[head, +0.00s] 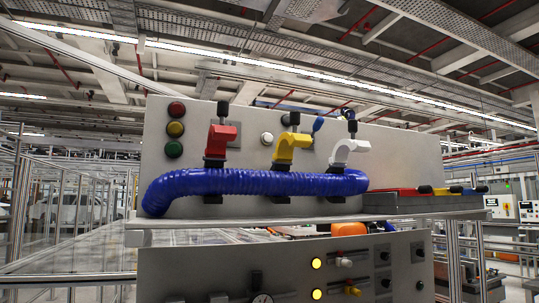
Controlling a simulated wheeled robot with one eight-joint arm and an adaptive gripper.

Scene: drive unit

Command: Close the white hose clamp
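The white hose clamp (349,151) stands at the right of a row of three on the grey drive unit panel (394,145). Its white body is tilted and has a dark handle above it. A ribbed blue hose (255,182) runs in front of the row, with its right end by the white clamp's base. A yellow clamp (290,146) stands in the middle and a red clamp (220,138) at the left. I cannot tell from this view whether the white clamp is fully open. My gripper is not in view.
Red, yellow and blue handled parts (425,192) lie on a dark block at the shelf's right end. Red, yellow and green round lamps (176,128) are at the panel's left. A lower panel (215,268) has lit lamps and switches. The shelf edge (300,219) juts forward.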

